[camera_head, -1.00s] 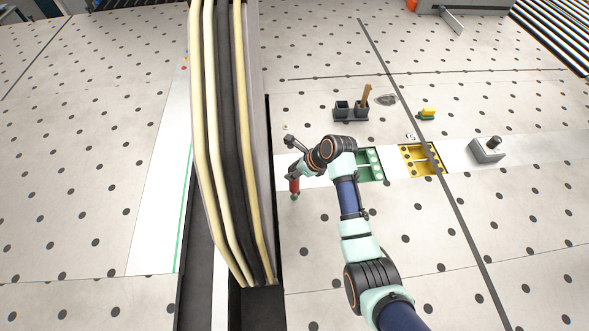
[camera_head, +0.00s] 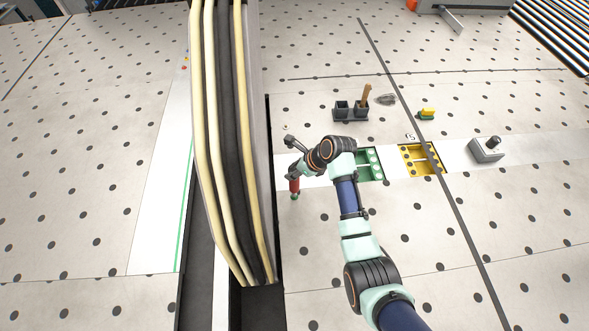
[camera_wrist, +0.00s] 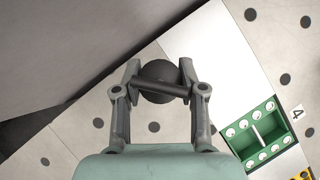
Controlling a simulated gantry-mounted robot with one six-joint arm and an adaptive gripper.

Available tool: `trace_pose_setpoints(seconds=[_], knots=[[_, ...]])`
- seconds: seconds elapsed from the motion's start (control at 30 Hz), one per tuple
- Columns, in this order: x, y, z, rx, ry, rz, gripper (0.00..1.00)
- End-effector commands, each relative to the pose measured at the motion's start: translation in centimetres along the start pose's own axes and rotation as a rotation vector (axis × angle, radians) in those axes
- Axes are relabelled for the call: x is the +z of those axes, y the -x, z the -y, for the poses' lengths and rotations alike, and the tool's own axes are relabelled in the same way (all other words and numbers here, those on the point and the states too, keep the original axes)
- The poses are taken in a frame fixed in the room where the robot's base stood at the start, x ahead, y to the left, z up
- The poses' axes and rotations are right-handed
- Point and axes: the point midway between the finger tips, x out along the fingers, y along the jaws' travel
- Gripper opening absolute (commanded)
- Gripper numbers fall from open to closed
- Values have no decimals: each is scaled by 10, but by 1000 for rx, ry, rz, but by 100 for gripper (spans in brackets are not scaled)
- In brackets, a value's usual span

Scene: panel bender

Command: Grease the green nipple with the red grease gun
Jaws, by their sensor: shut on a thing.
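The red grease gun (camera_head: 295,186) hangs upright below my gripper (camera_head: 293,174), close to the right side of the tall hose-covered machine part. In the wrist view my gripper (camera_wrist: 160,82) is shut around the gun's dark round top (camera_wrist: 158,70). A small green spot (camera_head: 294,197) shows right at the gun's lower end, probably the green nipple. I cannot tell whether the gun's tip touches it, and the wrist view hides the tip behind the gun.
The tall machine part (camera_head: 232,140) with hoses stands just left of my gripper. A green tray (camera_head: 380,165) and a yellow tray (camera_head: 421,158) lie to the right. Dark cups (camera_head: 342,110) with a brush and a grey block (camera_head: 487,151) stand beyond. Front right floor plates are clear.

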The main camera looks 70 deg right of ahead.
Motion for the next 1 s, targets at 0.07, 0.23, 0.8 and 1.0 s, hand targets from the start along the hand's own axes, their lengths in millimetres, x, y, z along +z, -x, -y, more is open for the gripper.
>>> trace_pose_setpoints(seconds=[0.07, 0.23, 0.8, 1.0], knots=[[-2, -2, -1, 1, -1, -2, 0], [-2, -2, -1, 1, -1, -3, 0], [19, 30, 0, 1, 0, -1, 0], [28, 44, 0, 0, 0, -1, 0]])
